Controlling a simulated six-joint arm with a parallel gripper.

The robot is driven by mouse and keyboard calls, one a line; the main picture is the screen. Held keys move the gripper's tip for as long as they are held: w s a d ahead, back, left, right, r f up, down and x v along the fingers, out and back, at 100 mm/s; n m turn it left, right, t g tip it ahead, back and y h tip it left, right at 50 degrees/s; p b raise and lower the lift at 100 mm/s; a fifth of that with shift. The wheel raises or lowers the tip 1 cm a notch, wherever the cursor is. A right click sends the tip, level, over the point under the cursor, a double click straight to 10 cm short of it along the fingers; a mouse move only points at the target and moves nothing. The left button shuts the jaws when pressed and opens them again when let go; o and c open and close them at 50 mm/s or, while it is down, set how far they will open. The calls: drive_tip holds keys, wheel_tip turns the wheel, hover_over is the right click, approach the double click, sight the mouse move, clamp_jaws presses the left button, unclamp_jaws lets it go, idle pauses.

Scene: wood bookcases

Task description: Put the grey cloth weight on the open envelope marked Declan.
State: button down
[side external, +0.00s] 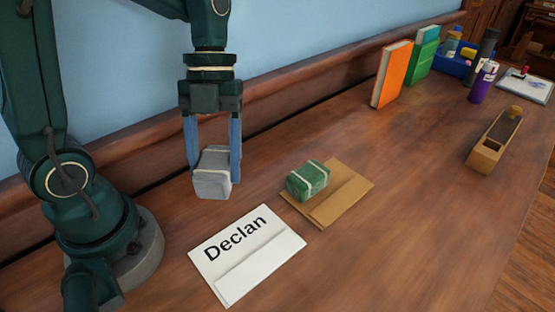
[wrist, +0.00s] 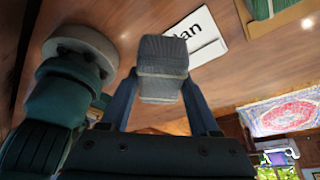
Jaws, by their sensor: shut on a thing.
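My gripper (side external: 213,165) has its two blue fingers on either side of the grey cloth weight (side external: 212,180) and is shut on it. The wrist view also shows the grey weight (wrist: 162,68) between the fingers. In the side view the weight is at the back of the table, behind the white envelope marked Declan (side external: 247,254); I cannot tell whether its bottom touches the table. The envelope lies flat with nothing on it. Part of it shows beyond the weight in the wrist view (wrist: 207,40), with the letters "an" readable.
A green cloth weight (side external: 307,181) sits on a brown envelope (side external: 345,200) right of the white one. Orange (side external: 392,74) and green books (side external: 421,56), a purple bottle (side external: 483,82), a blue bin (side external: 455,66), a wooden plane (side external: 495,142) and a clipboard (side external: 525,86) stand farther right.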

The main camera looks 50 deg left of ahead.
drive_tip(key=d+f, duration=0.1)
drive_tip(key=d, duration=0.1)
drive_tip(key=d+f, duration=0.2)
drive_tip(key=d, duration=0.1)
drive_tip(key=d+f, duration=0.1)
drive_tip(key=d, duration=0.1)
drive_tip(key=shift+s+d+f, duration=0.25)
drive_tip(key=shift+s, duration=0.15)
drive_tip(key=shift+f, duration=2.05)
drive_tip(key=shift+f, duration=0.3)
drive_tip(key=shift+c, duration=0.6)
unclamp_jaws()
